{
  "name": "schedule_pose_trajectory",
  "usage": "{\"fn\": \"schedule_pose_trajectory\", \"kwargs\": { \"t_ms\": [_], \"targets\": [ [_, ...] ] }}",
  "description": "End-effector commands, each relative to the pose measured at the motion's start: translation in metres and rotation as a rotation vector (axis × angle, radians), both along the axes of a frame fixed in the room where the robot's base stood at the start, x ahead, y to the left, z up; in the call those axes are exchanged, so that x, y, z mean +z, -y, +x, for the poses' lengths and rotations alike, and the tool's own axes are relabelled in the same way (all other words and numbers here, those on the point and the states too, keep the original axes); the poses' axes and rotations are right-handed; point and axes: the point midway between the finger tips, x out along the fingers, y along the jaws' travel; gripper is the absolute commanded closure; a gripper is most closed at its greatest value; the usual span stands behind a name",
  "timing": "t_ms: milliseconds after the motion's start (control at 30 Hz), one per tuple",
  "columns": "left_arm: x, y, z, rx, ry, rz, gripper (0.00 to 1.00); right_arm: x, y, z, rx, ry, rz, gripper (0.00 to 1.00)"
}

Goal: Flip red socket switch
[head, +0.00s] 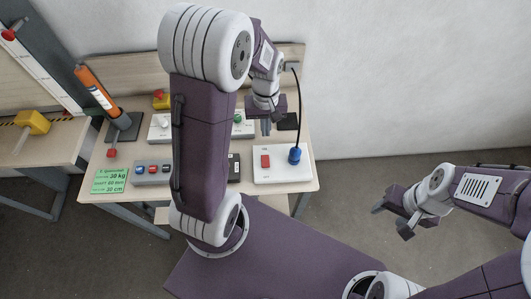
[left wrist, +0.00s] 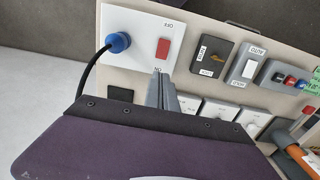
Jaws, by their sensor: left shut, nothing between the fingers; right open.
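The red socket switch (head: 265,161) is a rocker on a white socket box (head: 272,178) at the right end of the workbench. It also shows in the left wrist view (left wrist: 163,47), between OFF and ON labels. A blue plug (head: 295,156) with a black cable sits in the same box, beside the switch. My left gripper (head: 266,128) is shut and empty, just behind the box in the head view. In the left wrist view its fingertips (left wrist: 160,72) appear by the ON label; contact cannot be told. My right gripper (head: 391,219) is open and empty, off the bench.
A box with blue and red buttons (head: 153,171), a green label (head: 110,181), an orange tool (head: 96,90) on a stand and a yellow emergency-stop box (head: 160,100) stand left. Black and white switches (left wrist: 245,67) sit beside the socket box. Floor is clear at right.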

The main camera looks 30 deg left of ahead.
Motion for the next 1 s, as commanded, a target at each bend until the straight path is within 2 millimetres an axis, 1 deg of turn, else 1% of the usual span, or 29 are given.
{"fn": "schedule_pose_trajectory", "kwargs": {
  "t_ms": [267,367,467,800,1000],
  "targets": [
    [0.001,0.000,0.000,0.000,-0.001,0.000,1.00,0.002,0.000,0.000,0.000,0.000,0.000,0.48],
    [-0.005,0.000,0.000,0.000,-0.004,0.000,1.00,0.003,0.000,0.000,0.000,0.000,0.000,0.48],
    [-0.021,0.000,-0.001,0.000,-0.008,-0.001,1.00,0.003,0.000,0.000,0.000,0.000,0.000,0.48],
    [-0.095,0.000,-0.002,0.000,-0.008,-0.001,1.00,0.008,0.000,0.000,0.000,0.000,0.000,0.48],
    [-0.126,0.000,-0.001,0.000,-0.005,-0.001,1.00,0.013,0.000,0.000,0.000,0.000,0.000,0.48]
  ]
}}
